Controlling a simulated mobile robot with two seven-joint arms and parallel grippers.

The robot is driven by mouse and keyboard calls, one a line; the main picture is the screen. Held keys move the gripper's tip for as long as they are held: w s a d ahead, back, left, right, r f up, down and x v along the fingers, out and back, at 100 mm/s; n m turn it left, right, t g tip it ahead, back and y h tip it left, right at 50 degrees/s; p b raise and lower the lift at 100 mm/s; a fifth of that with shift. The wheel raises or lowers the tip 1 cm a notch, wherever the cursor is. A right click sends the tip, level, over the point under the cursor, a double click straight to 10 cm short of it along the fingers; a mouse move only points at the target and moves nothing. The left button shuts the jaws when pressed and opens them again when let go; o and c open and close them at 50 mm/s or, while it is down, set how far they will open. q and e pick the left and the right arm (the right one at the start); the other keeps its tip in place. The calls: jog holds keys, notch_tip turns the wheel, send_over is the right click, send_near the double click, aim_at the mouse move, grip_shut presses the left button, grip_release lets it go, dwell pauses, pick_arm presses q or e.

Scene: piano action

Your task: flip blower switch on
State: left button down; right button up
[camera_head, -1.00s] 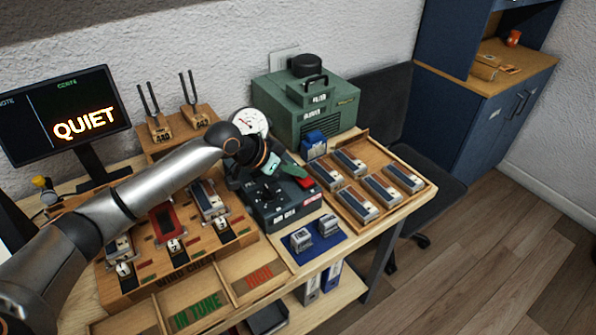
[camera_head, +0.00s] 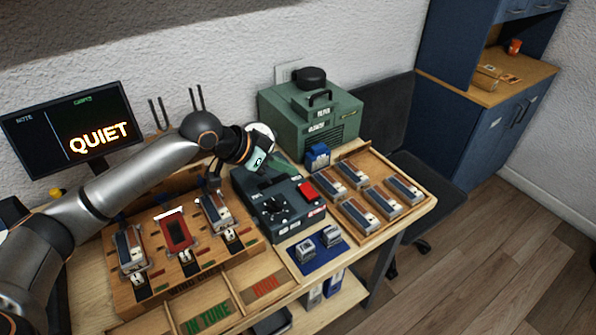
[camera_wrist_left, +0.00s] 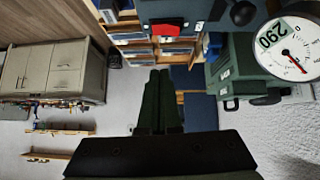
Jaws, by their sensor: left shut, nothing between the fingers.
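The dark control box (camera_head: 278,205) has a black knob and a red switch (camera_head: 309,191) at its far right corner. The red switch also shows in the left wrist view (camera_wrist_left: 170,27). Which way it is tipped is too small to tell. My left gripper (camera_head: 296,177) has shut, empty dark green fingers, just left of and behind the red switch, above the box. The shut fingers also show in the left wrist view (camera_wrist_left: 160,78). The green blower (camera_head: 311,112) stands behind the box. My right gripper is not in view.
A round dial gauge (camera_wrist_left: 290,46) is near the blower. A wooden tray (camera_head: 385,231) of several reed blocks lies to the right, and a blue mat (camera_head: 316,263) in front. The monitor (camera_head: 70,130) reads QUIET. A wooden test board (camera_head: 155,290) is at left.

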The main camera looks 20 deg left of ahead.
pick_arm(q)
jog(key=shift+v, duration=1.65)
jog(key=shift+s+d+f, duration=0.1)
jog(key=shift+s+d, duration=0.1)
jog(key=shift+d, duration=0.05)
